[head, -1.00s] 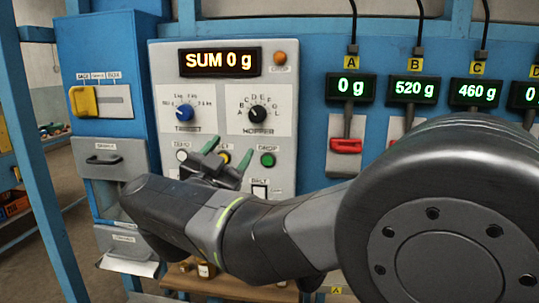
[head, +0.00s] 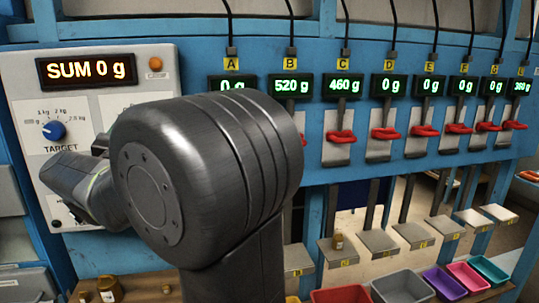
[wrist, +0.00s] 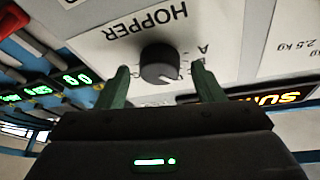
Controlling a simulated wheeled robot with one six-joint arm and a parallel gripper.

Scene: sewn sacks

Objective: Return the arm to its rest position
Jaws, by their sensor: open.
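In the head view my large dark arm joint (head: 205,165) fills the middle, and my forearm reaches left to the panel (head: 85,100). The gripper itself is hidden there.
An orange SUM 0 g display (head: 87,69) and a blue TARGET dial (head: 51,130) are on the panel. A row of green weight displays with red handles (head: 341,136) runs right. Coloured bins (head: 400,287) stand low at right. A small jar (head: 110,289) stands at lower left.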

